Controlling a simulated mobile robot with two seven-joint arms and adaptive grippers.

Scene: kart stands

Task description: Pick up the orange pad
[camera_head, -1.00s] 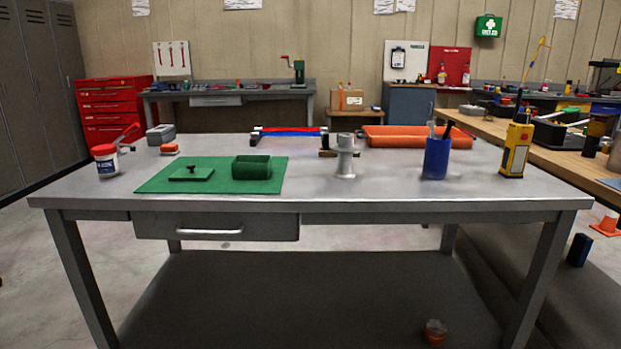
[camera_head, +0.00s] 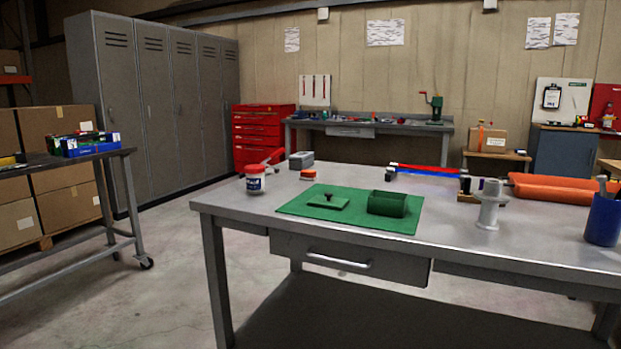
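A small orange block with a pale lower edge, which looks like the orange pad (camera_head: 308,175), lies on the grey metal table (camera_head: 462,241) toward its back left. It sits behind the green mat (camera_head: 290,207), right of the white tub with a red lid (camera_head: 255,180) and in front of a grey box (camera_head: 301,160). Its details are too small to make out. Neither of my grippers is in view.
On the mat are a green lid (camera_head: 328,202) and an open green box (camera_head: 387,204). Open floor (camera_head: 160,270) lies left, before a wheeled cart (camera_head: 75,156).

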